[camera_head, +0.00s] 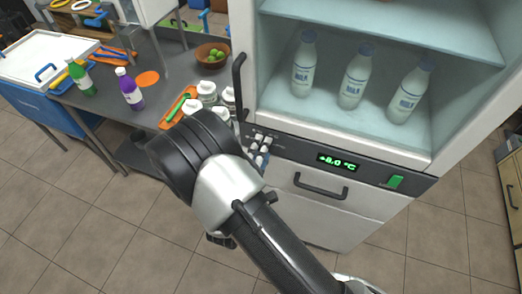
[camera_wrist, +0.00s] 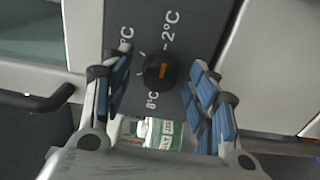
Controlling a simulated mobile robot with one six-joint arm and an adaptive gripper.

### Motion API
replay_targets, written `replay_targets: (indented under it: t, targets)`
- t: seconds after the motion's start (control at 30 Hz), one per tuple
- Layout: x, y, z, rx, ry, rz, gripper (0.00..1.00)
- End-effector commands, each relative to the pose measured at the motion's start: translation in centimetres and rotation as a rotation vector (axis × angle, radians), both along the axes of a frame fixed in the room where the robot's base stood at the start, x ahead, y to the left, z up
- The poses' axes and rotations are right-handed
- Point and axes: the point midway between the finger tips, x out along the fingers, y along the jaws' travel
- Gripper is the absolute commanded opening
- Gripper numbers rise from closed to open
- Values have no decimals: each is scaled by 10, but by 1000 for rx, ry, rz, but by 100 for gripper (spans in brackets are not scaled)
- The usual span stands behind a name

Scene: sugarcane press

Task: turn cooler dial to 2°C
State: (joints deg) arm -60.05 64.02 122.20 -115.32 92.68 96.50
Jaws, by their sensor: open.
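The cooler dial (camera_wrist: 158,70) is a round black knob with an orange mark on a dark grey panel, seen in the wrist view. A "2°C" label is printed at its upper right, an "8°C" label below it, and a partly covered "°C" label at its upper left. The cooler display (camera_head: 339,162) reads +8.0 °C in green. My gripper (camera_wrist: 161,65) is open, its blue-padded fingers on either side of the dial with gaps showing; depth and contact are unclear. In the head view my gripper (camera_head: 260,148) is at the panel's left end, and I cannot make out the dial there.
A drawer handle (camera_head: 320,187) and green switch (camera_head: 395,182) are to the right. Bottles (camera_head: 355,76) stand inside the cooler. White-lidded jars (camera_head: 207,93) crowd the metal table at left.

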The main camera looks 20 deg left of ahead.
Motion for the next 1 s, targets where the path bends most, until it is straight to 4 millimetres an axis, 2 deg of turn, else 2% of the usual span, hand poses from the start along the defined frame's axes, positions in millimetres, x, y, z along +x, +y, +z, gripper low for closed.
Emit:
replay_targets:
  t: [0.17, 0.27, 0.5, 0.7, 0.83, 1.0]
  targets:
    - [-6, 1, 0, -1, 1, 1, 54]
    - [-20, 3, -1, -1, 2, 4, 54]
    - [-72, 8, 0, -2, 1, 9, 54]
    - [-105, 9, 0, -1, 1, 4, 54]
    - [-116, 10, 0, 0, 0, 3, 54]
    - [-120, 9, 0, 0, 0, -1, 54]
